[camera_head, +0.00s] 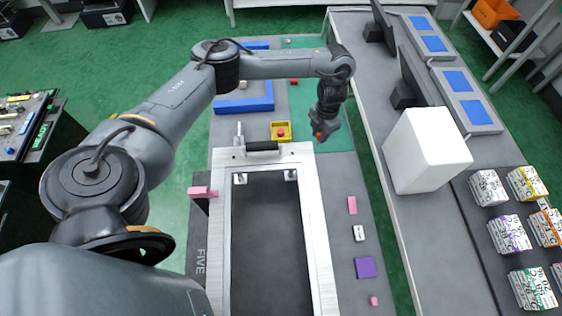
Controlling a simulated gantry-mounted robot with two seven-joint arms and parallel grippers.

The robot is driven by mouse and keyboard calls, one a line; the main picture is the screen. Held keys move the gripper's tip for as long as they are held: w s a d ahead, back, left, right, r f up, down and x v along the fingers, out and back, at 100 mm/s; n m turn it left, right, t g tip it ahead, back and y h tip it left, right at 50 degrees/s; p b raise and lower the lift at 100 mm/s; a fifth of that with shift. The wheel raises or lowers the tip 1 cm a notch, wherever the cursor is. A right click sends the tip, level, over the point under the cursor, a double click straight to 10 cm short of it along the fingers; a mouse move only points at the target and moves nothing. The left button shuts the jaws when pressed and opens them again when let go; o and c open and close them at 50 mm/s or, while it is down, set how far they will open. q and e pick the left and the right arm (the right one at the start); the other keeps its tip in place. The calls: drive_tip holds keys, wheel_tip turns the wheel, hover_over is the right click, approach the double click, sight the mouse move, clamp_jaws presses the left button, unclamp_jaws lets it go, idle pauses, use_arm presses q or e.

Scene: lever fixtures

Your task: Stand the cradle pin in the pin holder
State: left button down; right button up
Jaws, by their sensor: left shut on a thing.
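My left gripper (321,136) points down over the green mat, just right of the frame's far end. It is shut on a small orange-red piece (318,134), most likely the cradle pin; the fingers hide most of it. A yellow square block (274,126) with a red centre stands left of the gripper, apart from it. I cannot tell for sure which thing is the pin holder. A pale frame (312,225) with a black handle bar (262,146) lies on the bench below the gripper. My right gripper is out of view.
A blue tray (244,106) lies beyond the yellow block. Pink blocks (352,205), a small white piece (359,233) and a purple square (366,267) lie right of the frame. A white box (425,150) stands on the right-hand counter. The green mat beside the gripper is mostly clear.

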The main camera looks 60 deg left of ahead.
use_arm(q)
drive_tip(key=shift+s+a+f, duration=0.25)
drive_tip(key=shift+s+a, duration=0.05)
drive_tip(key=shift+m, duration=0.3)
drive_tip(key=shift+s+a+f+b, duration=0.4)
drive_tip(key=shift+s+a+f, duration=0.3)
drive_tip(key=shift+s+f, duration=1.1)
drive_tip(key=shift+s+a+f+b, duration=0.35)
drive_tip(key=shift+s+a+f, duration=0.4)
drive_tip(key=shift+s+f, duration=0.95)
drive_tip(key=shift+s+a+f+b, duration=0.4)
drive_tip(key=shift+s+a+f, duration=0.3)
drive_tip(key=shift+s+f, duration=1.1)
drive_tip(key=shift+w+f, duration=0.1)
drive_tip(key=shift+f, duration=0.05)
drive_tip(key=c, duration=0.9)
unclamp_jaws()
drive_tip(key=shift+r, duration=0.65)
wheel_tip(320, 180, up, 11)
drive_tip(key=p, duration=0.3)
drive_tip(key=shift+w, duration=0.2)
drive_tip(key=shift+w+f, duration=0.1)
drive_tip(key=shift+w, duration=0.05)
